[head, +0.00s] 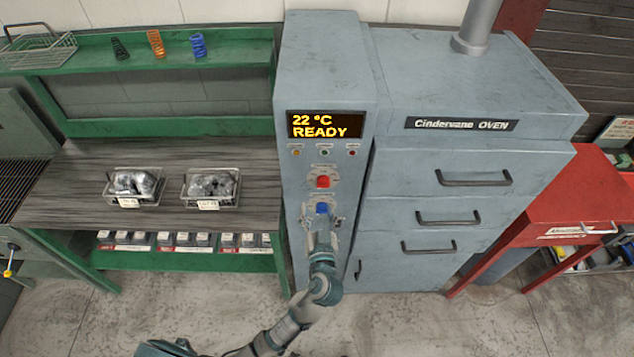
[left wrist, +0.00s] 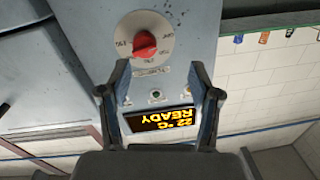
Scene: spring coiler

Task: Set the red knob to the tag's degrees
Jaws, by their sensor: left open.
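The red knob (head: 323,182) sits on a round white dial on the grey control column, below the display (head: 325,125), which reads 22 °C READY. In the left wrist view the red knob (left wrist: 145,44) is upside down, beyond my fingertips; its dial marks are too small to read surely. My left gripper (head: 321,220) is in front of the column near the blue knob (head: 322,208), below the red one. In the wrist view its fingers (left wrist: 158,70) are apart with nothing between them. Small tags (head: 128,203) (head: 208,205) hang on two wire baskets; their writing is not legible.
The grey oven (head: 470,95) with drawer handles stands right of the column. A green bench (head: 170,127) with the baskets stands left; its shelf holds black, orange and blue springs (head: 157,43). A red cart (head: 585,200) stands at the far right. The floor in front is clear.

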